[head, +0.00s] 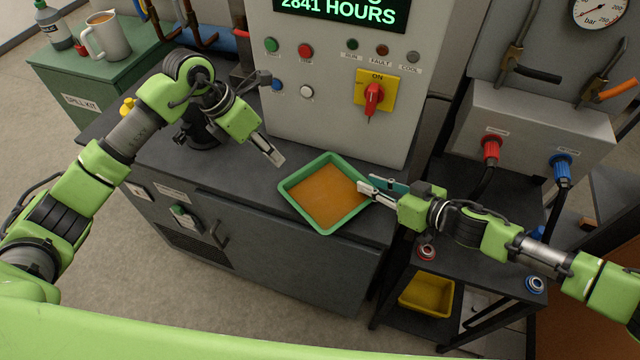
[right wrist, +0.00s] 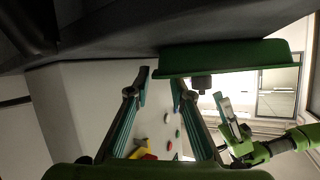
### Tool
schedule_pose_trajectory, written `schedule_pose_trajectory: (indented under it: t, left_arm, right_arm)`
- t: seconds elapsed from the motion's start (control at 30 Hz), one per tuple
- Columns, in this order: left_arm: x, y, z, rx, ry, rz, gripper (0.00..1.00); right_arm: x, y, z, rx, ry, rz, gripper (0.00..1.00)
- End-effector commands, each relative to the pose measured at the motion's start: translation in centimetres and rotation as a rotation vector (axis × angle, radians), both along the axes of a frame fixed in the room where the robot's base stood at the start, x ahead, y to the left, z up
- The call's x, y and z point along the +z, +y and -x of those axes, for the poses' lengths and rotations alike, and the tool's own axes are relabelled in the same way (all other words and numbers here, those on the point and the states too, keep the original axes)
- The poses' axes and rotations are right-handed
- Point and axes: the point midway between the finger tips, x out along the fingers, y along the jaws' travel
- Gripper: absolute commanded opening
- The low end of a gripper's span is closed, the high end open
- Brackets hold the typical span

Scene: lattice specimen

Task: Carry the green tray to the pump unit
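The green tray (head: 287,199) sits on the dark top of a cabinet in the head view, in front of the control panel. Its inside is orange-brown; I cannot tell whether that is liquid. My right gripper (head: 362,189) is at the tray's right rim. No label names the pump unit.
The control panel (head: 330,125) with a yellow-red switch (head: 374,95) stands behind the tray. At right, a grey box (head: 540,120) carries red and blue couplings above a dark cart (head: 480,268) with a yellow bin (head: 427,296). A green spill-kit box (head: 100,85) holds a jug (head: 105,37).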

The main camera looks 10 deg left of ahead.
Motion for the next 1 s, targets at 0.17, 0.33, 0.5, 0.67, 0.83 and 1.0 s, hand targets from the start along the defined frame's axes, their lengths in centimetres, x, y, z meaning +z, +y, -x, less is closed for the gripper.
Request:
schedule_pose_trajectory:
  t: [0.17, 0.33, 0.5, 0.67, 0.83, 1.0]
  left_arm:
    - [0.0, 0.0, 0.0, -0.001, 0.0, 0.0, 0.21]
    - [0.0, 0.0, 0.0, -0.001, 0.0, 0.0, 0.21]
    - [0.0, 0.0, 0.0, -0.001, 0.0, 0.0, 0.21]
    - [0.0, 0.0, 0.0, -0.001, 0.0, 0.0, 0.21]
    - [0.0, 0.0, 0.0, -0.001, 0.0, 0.0, 0.21]
    - [0.0, 0.0, 0.0, -0.001, 0.0, 0.0, 0.21]
  right_arm:
    - [1.3, -2.8, 2.3, -0.002, 0.002, 0.003, 0.21]
    - [2.5, -4.9, 4.1, -0.001, 0.002, 0.003, 0.21]
    - [3.2, -6.2, 5.2, -0.001, 0.002, 0.0, 0.21]
    - [3.5, -6.7, 5.6, 0.0, 0.001, 0.001, 0.21]
    - [3.5, -6.7, 5.6, 0.0, 0.0, 0.0, 0.21]
    - [3.5, -6.7, 5.6, 0.0, 0.001, 0.001, 0.21]
